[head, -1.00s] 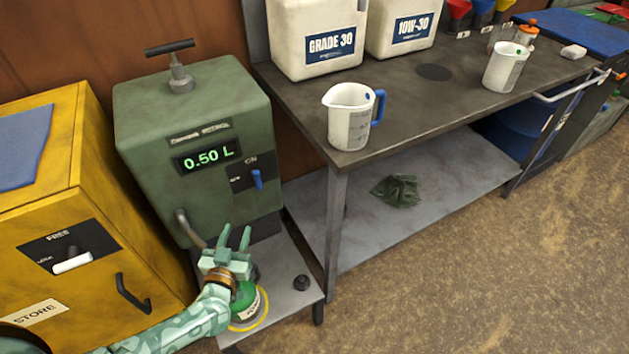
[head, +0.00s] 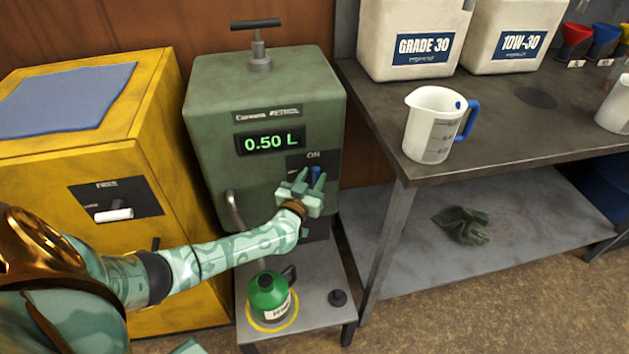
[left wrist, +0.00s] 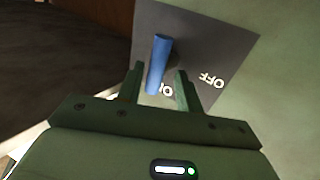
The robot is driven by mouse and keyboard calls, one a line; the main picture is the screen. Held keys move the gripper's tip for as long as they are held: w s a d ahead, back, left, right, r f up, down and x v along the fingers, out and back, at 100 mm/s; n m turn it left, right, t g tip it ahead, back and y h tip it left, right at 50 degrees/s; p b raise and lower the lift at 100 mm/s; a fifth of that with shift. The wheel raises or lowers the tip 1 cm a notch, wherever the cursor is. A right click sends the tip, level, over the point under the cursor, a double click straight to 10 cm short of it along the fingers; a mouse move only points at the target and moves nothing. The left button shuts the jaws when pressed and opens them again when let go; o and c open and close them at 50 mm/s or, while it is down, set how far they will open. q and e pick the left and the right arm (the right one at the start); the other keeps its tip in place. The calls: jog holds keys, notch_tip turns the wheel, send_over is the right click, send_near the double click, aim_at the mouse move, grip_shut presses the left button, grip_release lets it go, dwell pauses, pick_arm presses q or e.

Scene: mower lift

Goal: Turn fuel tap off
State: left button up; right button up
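The fuel tap is a blue lever (head: 315,173) on a dark plate on the front of the green dispenser (head: 265,88). ON is printed above it and a smaller, blurred label lies to its left. In the left wrist view the blue lever (left wrist: 158,62) overlaps the ON label, and OFF reads upside down to the right. My left gripper (head: 308,182) is at the tap. In the left wrist view its open fingers (left wrist: 159,72) stand either side of the lever, with gaps visible.
A yellow cabinet (head: 60,210) is left. The workbench (head: 500,115) at right holds a white jug (head: 430,130) and oil containers.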

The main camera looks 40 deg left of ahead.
pick_arm(q)
jog(key=shift+w+r, duration=0.1)
jog(key=shift+w, duration=0.05)
jog(key=c, duration=0.7)
jog(key=shift+o, duration=0.2)
